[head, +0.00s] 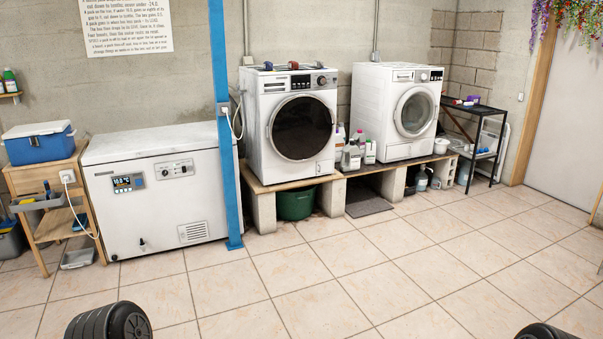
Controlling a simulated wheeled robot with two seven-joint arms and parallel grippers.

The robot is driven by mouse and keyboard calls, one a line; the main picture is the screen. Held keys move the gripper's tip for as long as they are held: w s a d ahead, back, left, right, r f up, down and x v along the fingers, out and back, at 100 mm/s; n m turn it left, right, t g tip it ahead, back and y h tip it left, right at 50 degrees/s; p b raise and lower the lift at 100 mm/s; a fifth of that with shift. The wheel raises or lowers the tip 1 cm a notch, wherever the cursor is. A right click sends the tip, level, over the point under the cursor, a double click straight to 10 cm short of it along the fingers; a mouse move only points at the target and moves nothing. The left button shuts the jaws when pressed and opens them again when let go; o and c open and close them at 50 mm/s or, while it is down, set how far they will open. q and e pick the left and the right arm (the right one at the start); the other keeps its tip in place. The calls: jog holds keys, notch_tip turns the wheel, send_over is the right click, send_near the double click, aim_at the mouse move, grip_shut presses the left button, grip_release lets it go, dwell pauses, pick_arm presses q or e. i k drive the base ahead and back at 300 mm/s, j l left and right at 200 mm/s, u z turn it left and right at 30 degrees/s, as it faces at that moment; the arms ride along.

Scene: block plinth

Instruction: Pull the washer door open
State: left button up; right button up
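A white front-loading machine (262,135) with a large dark round door (302,128) stands on a plank-and-block plinth, at the middle of the head view. A second white front-loading machine (375,105) with a smaller grey round door (414,112) stands to its right on the same plinth. Both doors look shut. I cannot tell from the picture alone which machine is the washer. Neither of my grippers shows; only dark rounded parts, seemingly of my arms, show at the bottom edge, far from the machines.
A blue post (228,150) stands just left of the dark-door machine, beside a white chest freezer (160,220). Bottles (352,155) stand between the machines. A green tub (295,203) and a dark mat (368,203) are below. The tiled floor (330,270) in front is clear.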

aim_at(300, 127)
jog(key=i+j+u, duration=0.55)
jog(key=i+u, duration=0.6)
jog(key=i, duration=0.15)
jog(key=i+z, duration=0.15)
jog(key=i, duration=0.35)
jog(key=i+j+z, duration=0.1)
jog(key=i, duration=0.35)
jog(key=i+j+z, duration=0.15)
jog(key=i, duration=0.3)
jog(key=i+j+z, duration=0.15)
jog(key=i, duration=0.35)
jog(key=i+j+z, duration=1.15)
jog(key=j, duration=0.15)
jog(key=i+j+z, duration=0.25)
jog(key=i, duration=0.25)
jog(key=i+j+z, duration=0.25)
jog(key=i, duration=0.25)
jog(key=i+l+z, duration=0.3)
jog(key=i+l, duration=0.1)
jog(key=l, duration=0.1)
